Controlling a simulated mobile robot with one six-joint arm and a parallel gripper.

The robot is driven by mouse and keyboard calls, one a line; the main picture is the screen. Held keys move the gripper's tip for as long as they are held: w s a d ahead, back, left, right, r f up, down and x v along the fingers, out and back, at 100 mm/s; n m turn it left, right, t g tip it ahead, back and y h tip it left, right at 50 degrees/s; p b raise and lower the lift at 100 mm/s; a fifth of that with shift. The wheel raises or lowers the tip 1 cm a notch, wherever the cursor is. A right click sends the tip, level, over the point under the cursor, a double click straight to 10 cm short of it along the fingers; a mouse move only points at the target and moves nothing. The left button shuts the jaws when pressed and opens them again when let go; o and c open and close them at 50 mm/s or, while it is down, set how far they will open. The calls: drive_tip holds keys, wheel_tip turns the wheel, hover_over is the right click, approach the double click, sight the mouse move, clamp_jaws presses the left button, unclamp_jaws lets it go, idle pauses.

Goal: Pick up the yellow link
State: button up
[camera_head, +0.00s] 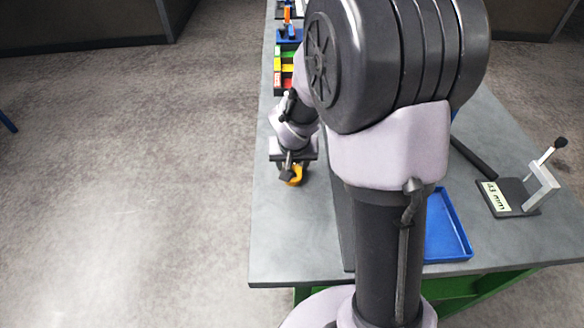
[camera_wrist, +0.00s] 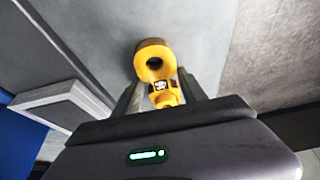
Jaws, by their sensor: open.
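The yellow link (camera_wrist: 154,66) lies on the grey table (camera_wrist: 203,30); its ringed end with a hole points away from my gripper in the wrist view. Its near end, with a small dark-and-white label, sits between the two fingers of my gripper (camera_wrist: 160,92). The fingers stand on either side of it and are open. Whether they touch it I cannot tell. In the head view the link (camera_head: 294,176) shows just below my gripper (camera_head: 288,172), near the table's left edge, partly hidden by the gripper.
A blue tray (camera_head: 462,250) lies right of my arm. A stand labelled 43 mm (camera_head: 510,197) is at the far right. A bin with coloured blocks (camera_head: 278,79) and a blue holder (camera_head: 287,42) are at the back. Open floor (camera_head: 120,200) lies left of the table.

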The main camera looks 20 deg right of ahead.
clamp_jaws()
idle(1.3)
